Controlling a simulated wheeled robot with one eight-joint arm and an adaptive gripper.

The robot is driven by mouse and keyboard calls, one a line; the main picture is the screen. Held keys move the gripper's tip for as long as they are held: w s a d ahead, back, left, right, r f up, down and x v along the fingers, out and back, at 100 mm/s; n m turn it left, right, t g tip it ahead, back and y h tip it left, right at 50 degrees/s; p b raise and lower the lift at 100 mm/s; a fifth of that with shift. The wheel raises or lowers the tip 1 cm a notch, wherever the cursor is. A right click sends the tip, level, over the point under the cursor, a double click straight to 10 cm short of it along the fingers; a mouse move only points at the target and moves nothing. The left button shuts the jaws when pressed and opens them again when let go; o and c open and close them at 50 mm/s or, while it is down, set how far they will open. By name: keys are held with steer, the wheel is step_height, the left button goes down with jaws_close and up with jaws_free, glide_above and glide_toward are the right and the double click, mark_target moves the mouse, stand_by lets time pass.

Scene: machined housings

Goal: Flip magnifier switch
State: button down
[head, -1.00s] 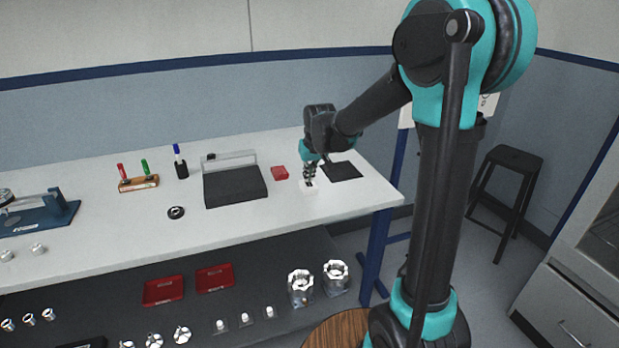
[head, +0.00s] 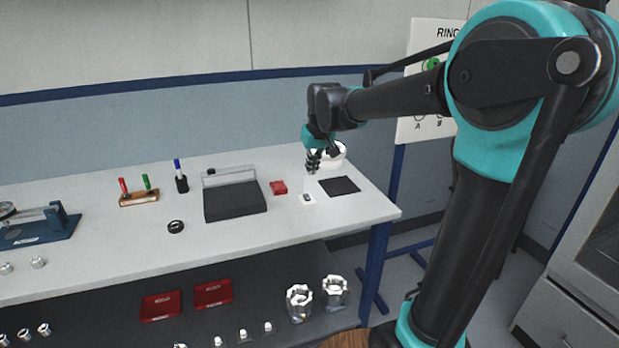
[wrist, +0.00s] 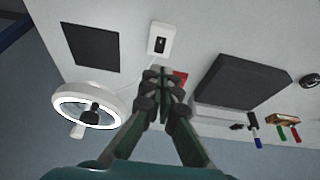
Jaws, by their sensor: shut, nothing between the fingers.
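The white switch box (head: 307,200) with a dark rocker sits on the bench near its right end; it also shows in the wrist view (wrist: 152,50). The magnifier (head: 335,151) has a round white head behind my gripper. In the wrist view the magnifier (wrist: 60,103) shows a bright white ring around its lens, which looks lit. My gripper (head: 312,172) is shut and empty, raised above and apart from the switch box. Its fingers (wrist: 155,74) are together in the wrist view. Which way the rocker is tipped is too small to tell.
A black mat (head: 339,186) lies right of the switch box. A pen holder (head: 139,198) stands farther left. The bench front by the box is clear.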

steer(key=shift+v, duration=1.1)
steer(key=shift+s+d+f, duration=0.1)
